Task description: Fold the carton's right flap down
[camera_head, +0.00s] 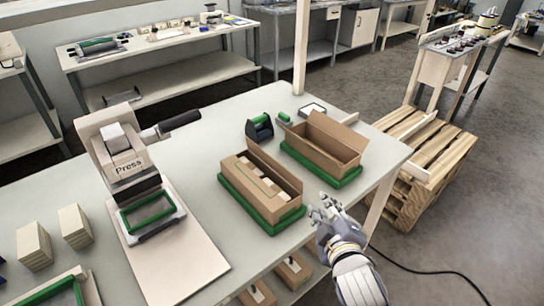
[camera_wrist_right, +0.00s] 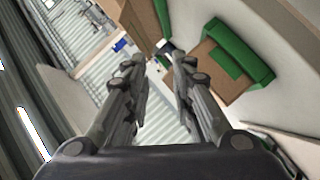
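A brown carton (camera_head: 258,204) sits in a green tray (camera_head: 236,203) on the table, with pale items showing in its top. Its right flap (camera_head: 274,167) stands up along the far right long side. A second brown carton (camera_head: 312,157) sits open in another green tray (camera_head: 349,180) behind and to the right, with a flap raised along its right side. My right gripper (camera_head: 325,209) is open and empty at the table's front right edge, right of the first carton and apart from both. Its fingers (camera_wrist_right: 157,70) are spread in the right wrist view. My left gripper is out of view.
A press (camera_head: 128,158) on a board stands to the left, beside small tan blocks (camera_head: 75,227). A green and black tape dispenser (camera_head: 260,128) is behind the cartons. A wooden pallet stack (camera_head: 430,150) stands right of the table. More cartons lie on the shelf below.

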